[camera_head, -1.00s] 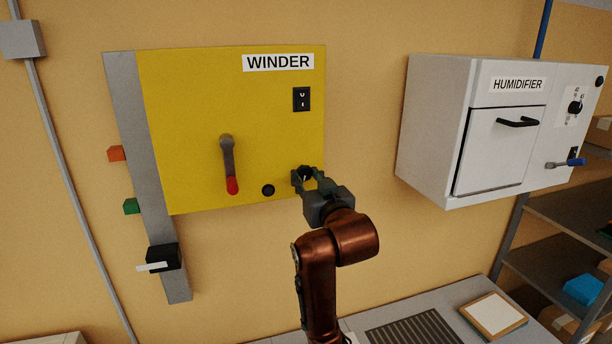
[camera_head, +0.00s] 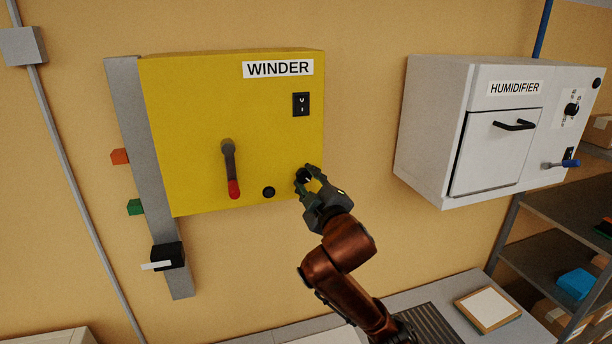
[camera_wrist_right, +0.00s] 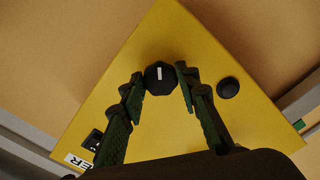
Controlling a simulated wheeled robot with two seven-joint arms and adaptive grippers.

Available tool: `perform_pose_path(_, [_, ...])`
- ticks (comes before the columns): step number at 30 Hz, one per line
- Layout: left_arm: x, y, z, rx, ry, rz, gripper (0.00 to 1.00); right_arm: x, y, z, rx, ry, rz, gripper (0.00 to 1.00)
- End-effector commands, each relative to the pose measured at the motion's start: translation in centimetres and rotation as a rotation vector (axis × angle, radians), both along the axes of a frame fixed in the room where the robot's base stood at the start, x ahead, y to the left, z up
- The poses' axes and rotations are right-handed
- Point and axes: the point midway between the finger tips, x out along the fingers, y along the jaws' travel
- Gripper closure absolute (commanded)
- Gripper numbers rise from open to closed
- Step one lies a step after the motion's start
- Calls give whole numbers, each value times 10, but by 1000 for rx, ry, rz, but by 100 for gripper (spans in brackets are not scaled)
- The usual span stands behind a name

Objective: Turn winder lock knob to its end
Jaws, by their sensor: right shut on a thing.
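The yellow winder box (camera_head: 185,120) hangs on the wall, with a WINDER label at its top right. Its black lock knob (camera_wrist_right: 159,78) is in the middle of the right wrist view and has a white mark on its face. In the head view the knob (camera_head: 302,175) is at the box's lower right, partly hidden by the fingers. My right gripper (camera_head: 307,177) is shut on the knob. In the wrist view its green-black fingers stand on either side of the knob. My left gripper is not in view.
The winder box also carries a red-tipped lever (camera_head: 230,168), a round black button (camera_head: 268,192) and a switch (camera_head: 301,104). A white humidifier (camera_head: 430,130) hangs to the right. A grey worktop (camera_head: 400,305) lies below, and shelves stand at the far right.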

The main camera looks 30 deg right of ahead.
Motion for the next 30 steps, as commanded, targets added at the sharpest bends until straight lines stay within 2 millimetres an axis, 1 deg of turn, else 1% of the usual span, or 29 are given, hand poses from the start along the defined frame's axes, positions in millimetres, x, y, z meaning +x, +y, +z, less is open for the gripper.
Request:
perform_pose_path(1, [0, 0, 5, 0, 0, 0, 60, 0, -1, -1, -48, 18, -3, 94])
perform_pose_path(3, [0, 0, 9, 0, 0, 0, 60, 0, -1, -1, -113, 35, -3, 94])
perform_pose_path(13, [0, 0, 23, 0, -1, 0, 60, 0, -1, -1, -417, 108, -2, 94])
perform_pose_path(30, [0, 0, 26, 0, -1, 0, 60, 0, -1, -1, -942, 234, -1, 94])
